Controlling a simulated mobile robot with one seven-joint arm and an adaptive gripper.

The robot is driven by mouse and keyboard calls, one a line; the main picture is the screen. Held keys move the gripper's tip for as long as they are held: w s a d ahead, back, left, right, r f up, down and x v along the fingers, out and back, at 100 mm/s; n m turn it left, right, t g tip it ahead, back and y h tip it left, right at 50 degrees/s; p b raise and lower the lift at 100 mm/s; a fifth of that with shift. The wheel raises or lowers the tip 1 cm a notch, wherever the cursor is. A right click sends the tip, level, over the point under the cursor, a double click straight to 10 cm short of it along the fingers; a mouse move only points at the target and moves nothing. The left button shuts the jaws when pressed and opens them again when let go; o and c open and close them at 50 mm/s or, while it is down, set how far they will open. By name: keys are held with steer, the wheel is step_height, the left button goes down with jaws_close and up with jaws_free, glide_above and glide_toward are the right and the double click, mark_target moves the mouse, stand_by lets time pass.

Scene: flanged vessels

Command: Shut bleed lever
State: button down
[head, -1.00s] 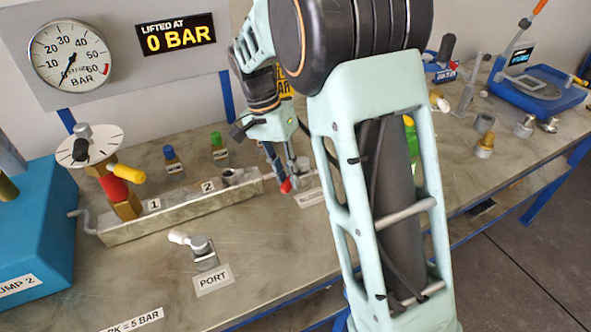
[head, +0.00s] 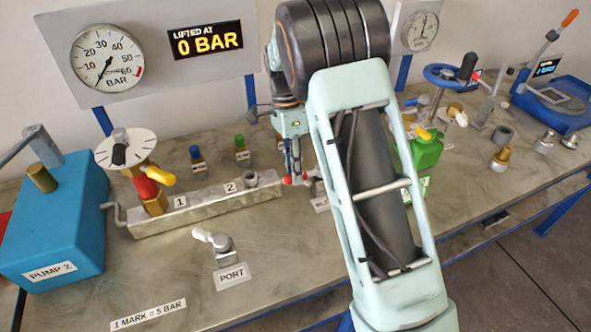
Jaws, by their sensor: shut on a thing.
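The bleed lever shows as a small red handle (head: 288,181) just past the right end of the metal manifold block, by a grey fitting and a white label (head: 321,204) that my arm partly covers. My gripper (head: 297,178) reaches down at the lever and is shut on it. The fingers are small in view, and most of the lever's body is hidden behind them and my arm. The display (head: 208,40) reads 0 BAR.
The manifold block (head: 205,205) carries a dial valve (head: 127,150) with a yellow handle. A port valve (head: 218,241) stands in front. A blue pump (head: 55,225) is at left, a green can (head: 426,150) right of my arm.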

steer(key=shift+w+r, duration=0.1)
steer(key=shift+w, duration=0.05)
steer(key=c, duration=1.8)
jaws_free()
steer(key=shift+o, duration=0.2)
steer(key=d+v, duration=0.1)
steer(key=v, duration=1.1)
steer(key=shift+a, duration=0.4)
